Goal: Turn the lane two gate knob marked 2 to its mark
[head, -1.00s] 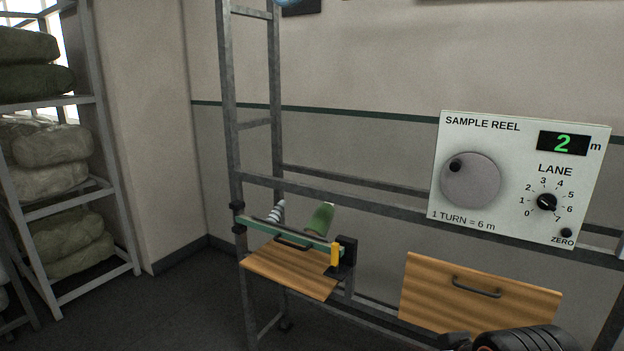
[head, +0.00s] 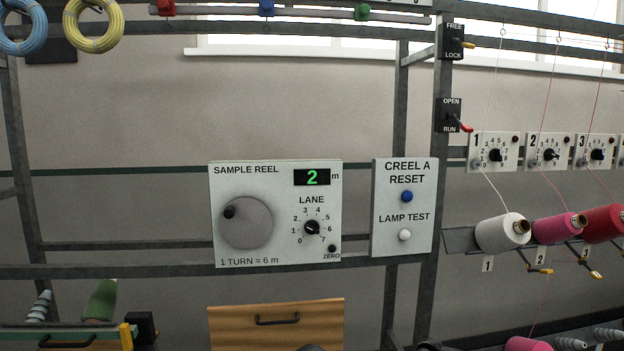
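The lane two gate knob (head: 550,154) is a small black knob on a white dial plate marked 2 (head: 537,167), at the right of the head view. Numbers ring it, but its exact pointer setting is too small to read. My gripper is not clearly in view; only small dark shapes show at the bottom edge.
A sample reel panel (head: 230,176) reads 2 m and has its own lane knob (head: 312,228). A reset panel (head: 380,246) has blue and white buttons. FREE/LOCK (head: 452,42) and OPEN/RUN (head: 450,115) levers sit on the post. Thin threads run down near the dial plates.

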